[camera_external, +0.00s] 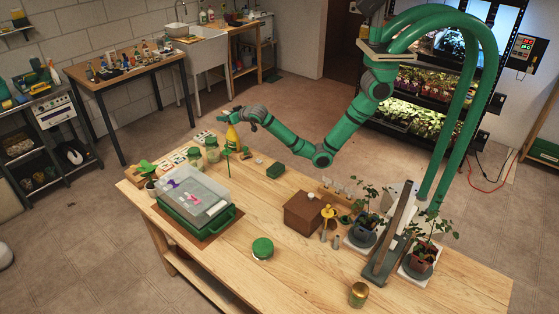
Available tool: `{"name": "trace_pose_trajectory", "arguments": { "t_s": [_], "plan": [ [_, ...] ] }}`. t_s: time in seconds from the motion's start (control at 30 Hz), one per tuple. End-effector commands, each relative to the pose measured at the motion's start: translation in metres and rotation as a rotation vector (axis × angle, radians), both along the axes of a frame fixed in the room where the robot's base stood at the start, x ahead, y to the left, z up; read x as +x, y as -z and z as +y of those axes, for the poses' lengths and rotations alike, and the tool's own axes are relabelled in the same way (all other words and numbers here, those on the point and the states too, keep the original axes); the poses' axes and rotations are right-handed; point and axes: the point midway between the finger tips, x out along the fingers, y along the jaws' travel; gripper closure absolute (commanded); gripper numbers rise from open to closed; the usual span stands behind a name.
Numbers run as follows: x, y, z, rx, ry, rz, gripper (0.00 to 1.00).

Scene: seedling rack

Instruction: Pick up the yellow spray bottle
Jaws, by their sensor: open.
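The yellow spray bottle (232,137) stands upright near the far left edge of the wooden table. My gripper (228,117), at the end of my green arm, is at the top of the bottle in the picture, and the bottle's head is largely hidden behind or among the gripper parts. My gripper is open. The fingers are small here, so I cannot tell whether they are around the bottle's neck or only beside it, or whether they touch it.
Green-lidded jars (212,149) stand just left of the bottle. A clear-lidded green tray (196,225) lies in front. A seedling (227,160) and a small green box (276,170) are close by. A brown box (303,211) and potted plants stand further right.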

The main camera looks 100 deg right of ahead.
Motion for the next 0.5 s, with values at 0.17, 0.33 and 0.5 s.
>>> {"name": "trace_pose_trajectory", "arguments": {
  "t_s": [0.17, 0.33, 0.5],
  "plan": [
    [0.0008, 0.0003, -0.0004, 0.000, -0.001, 0.000, 0.59],
    [0.0007, 0.0002, -0.0003, 0.000, -0.001, 0.000, 0.88],
    [0.0007, 0.0002, -0.0001, 0.000, -0.001, 0.000, 1.00]
  ]
}}
